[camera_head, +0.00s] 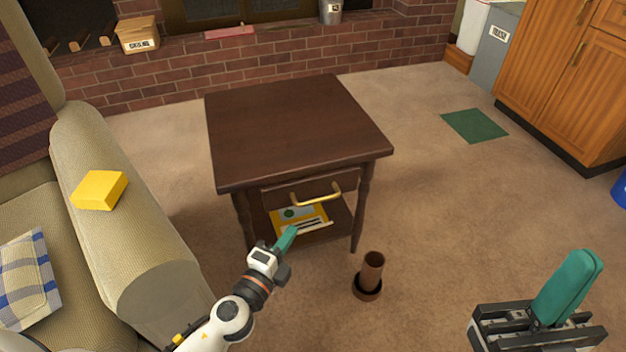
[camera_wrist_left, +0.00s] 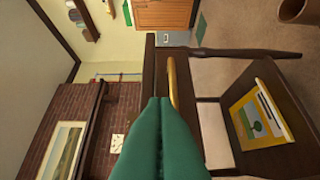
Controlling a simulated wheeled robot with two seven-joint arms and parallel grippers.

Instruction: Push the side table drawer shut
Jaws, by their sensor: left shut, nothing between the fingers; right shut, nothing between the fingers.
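The dark brown side table (camera_head: 290,120) stands in the middle of the head view. Its drawer front (camera_head: 277,199) has a brass handle (camera_head: 318,194) and sits under the tabletop, with little or no gap showing; I cannot tell if it is fully flush. The handle also shows in the left wrist view (camera_wrist_left: 172,82). My left gripper (camera_head: 291,231) is shut and empty, in front of the table and below the handle in the head view. Its green fingers cover part of the wrist view (camera_wrist_left: 160,102). My right gripper (camera_head: 588,258) is shut and empty at the lower right, away from the table.
A yellow book (camera_head: 300,213) lies on the table's lower shelf. A brown pot-like object (camera_head: 372,272) stands on the floor by the front right leg. A sofa (camera_head: 130,210) with a yellow box (camera_head: 99,190) is at left. Carpet to the right is mostly clear.

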